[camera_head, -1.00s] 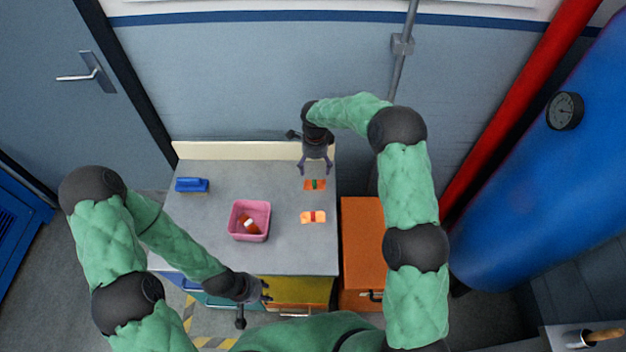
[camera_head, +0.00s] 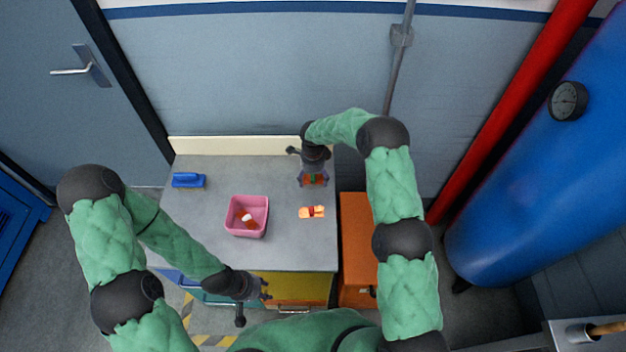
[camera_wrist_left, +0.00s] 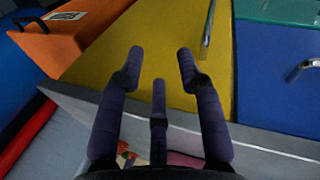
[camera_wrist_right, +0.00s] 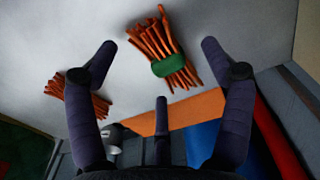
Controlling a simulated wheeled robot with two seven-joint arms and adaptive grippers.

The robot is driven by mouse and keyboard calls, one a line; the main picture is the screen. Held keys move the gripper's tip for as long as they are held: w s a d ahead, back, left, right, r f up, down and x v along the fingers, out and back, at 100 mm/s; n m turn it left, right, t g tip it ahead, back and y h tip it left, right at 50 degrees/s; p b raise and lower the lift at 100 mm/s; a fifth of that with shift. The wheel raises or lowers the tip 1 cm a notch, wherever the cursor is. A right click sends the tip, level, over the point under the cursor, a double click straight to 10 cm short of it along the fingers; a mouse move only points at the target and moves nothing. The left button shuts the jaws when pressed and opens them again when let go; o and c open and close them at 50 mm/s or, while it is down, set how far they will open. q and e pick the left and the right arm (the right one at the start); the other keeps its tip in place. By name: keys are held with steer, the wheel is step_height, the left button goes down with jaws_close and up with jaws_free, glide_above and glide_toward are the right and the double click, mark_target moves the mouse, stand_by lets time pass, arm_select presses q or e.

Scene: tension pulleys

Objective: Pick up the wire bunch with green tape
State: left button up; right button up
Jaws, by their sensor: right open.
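The wire bunch with green tape (camera_head: 314,179) lies on the grey table near its back right. In the right wrist view this orange bunch with its green band (camera_wrist_right: 168,66) lies between and beyond my open fingers. My right gripper (camera_head: 313,183) is open over the bunch, with fingers on either side of it in the head view; I cannot tell whether they touch it. It also shows in the right wrist view (camera_wrist_right: 160,60). My left gripper (camera_head: 266,288) is open and empty at the table's front edge, also seen in the left wrist view (camera_wrist_left: 160,65).
A bunch with red tape (camera_head: 312,212) lies just in front of the green-taped one. A pink bin (camera_head: 232,228) holding an orange and white item stands mid-table. A blue brush-like block (camera_head: 188,181) lies at the back left. A low cream backboard (camera_head: 235,146) edges the table.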

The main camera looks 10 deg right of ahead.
steer(key=c, duration=1.3)
